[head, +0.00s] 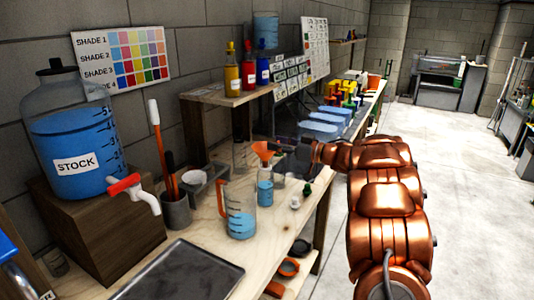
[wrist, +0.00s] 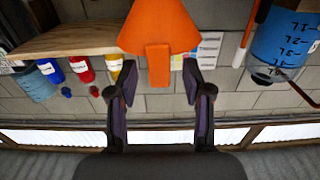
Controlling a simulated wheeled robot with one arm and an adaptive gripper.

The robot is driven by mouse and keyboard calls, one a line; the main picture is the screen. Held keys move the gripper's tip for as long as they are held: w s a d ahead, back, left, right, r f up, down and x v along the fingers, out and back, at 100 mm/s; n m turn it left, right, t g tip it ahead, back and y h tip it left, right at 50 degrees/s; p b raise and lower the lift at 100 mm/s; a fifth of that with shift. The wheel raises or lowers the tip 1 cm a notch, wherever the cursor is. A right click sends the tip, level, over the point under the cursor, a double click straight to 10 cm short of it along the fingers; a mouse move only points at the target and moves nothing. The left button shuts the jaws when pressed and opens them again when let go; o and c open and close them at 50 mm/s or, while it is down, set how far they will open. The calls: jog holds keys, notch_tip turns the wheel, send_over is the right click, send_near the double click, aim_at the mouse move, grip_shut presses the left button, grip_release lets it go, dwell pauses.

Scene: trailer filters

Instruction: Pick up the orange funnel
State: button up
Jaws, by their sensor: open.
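The orange funnel (head: 264,149) stands above a small clear bottle (head: 265,190) with blue liquid, on the wooden workbench. Whether its spout is inside the bottle is hard to tell. My gripper (head: 287,147) reaches in from the right at funnel height, close beside it. In the wrist view the funnel (wrist: 160,28) fills the top middle, with its flat orange tab pointing down between the fingertips. My gripper (wrist: 159,80) is open there, one finger on each side of the tab, with gaps showing on both sides.
A measuring jug (head: 239,212) with an orange handle stands in front of the bottle. A grey tray (head: 185,275) lies nearer. The blue stock tank (head: 75,140) stands on a wooden box at left. A raised shelf (head: 228,97) holds coloured bottles behind. Open floor lies to the right.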

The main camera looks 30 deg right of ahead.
jog(key=shift+c, duration=0.4)
grip_shut()
jog(key=shift+r, duration=0.45)
notch_tip(320, 180, up, 3)
jog(key=shift+f, duration=0.15)
jog(key=s+r+b, duration=0.1)
jog(key=s+b, duration=0.1)
jog(key=s, duration=1.4)
jog(key=shift+a+r, duration=0.15)
jog(key=shift+a, duration=0.05)
